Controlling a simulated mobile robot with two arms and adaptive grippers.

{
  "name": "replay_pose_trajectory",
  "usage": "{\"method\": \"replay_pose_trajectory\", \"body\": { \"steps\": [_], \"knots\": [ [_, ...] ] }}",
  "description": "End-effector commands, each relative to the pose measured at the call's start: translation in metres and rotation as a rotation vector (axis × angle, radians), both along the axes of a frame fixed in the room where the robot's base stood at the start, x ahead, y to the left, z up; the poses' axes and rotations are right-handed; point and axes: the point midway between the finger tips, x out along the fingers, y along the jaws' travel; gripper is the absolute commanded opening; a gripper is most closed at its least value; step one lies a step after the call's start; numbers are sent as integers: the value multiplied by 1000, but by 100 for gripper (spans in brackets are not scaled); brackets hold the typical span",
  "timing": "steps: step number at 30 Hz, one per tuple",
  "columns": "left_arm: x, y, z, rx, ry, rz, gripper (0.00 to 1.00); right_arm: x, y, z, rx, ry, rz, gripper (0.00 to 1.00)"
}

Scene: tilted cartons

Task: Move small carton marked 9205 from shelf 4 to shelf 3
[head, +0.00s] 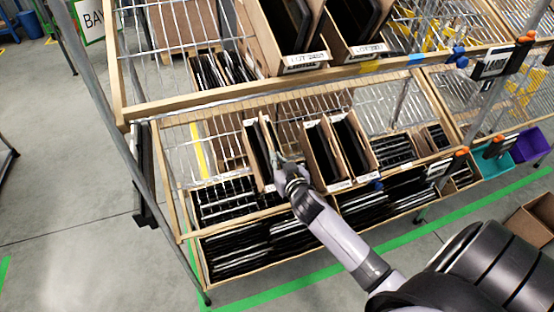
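A narrow open carton (254,156) with dark flat items stands on the tilted middle wire shelf (221,117). My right gripper (279,160) is at this carton's front right edge, and the arm comes in from the lower right. The fingers are small and partly merge with the carton, so I cannot tell whether they are closed on its wall. Two similar cartons (321,155) stand just right of the gripper. Their front labels are too small to read, so I cannot tell which is 9205. My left gripper is not in view.
Larger cartons (287,32) stand on the upper tilted shelf, above a wooden front rail (190,101). Low trays of dark items (235,250) fill the level below. A metal post (94,92) stands left. The middle shelf has bare mesh at right (385,112).

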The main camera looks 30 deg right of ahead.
Motion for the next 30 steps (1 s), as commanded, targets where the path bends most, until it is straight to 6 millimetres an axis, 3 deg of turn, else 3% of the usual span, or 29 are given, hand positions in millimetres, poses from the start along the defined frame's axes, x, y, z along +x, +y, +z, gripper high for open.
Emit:
{"method": "replay_pose_trajectory", "body": {
  "steps": [4,6,15,25,30],
  "knots": [
    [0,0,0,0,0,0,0,1,0,3,-1,-5,1,0],
    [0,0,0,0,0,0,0,1,0,2,-1,-5,1,9],
    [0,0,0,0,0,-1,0,0,0,0,0,0,0,28],
    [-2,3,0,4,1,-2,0,-3,1,-3,1,6,-1,28],
    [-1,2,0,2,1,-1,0,-23,6,2,2,4,0,28]
  ]
}}
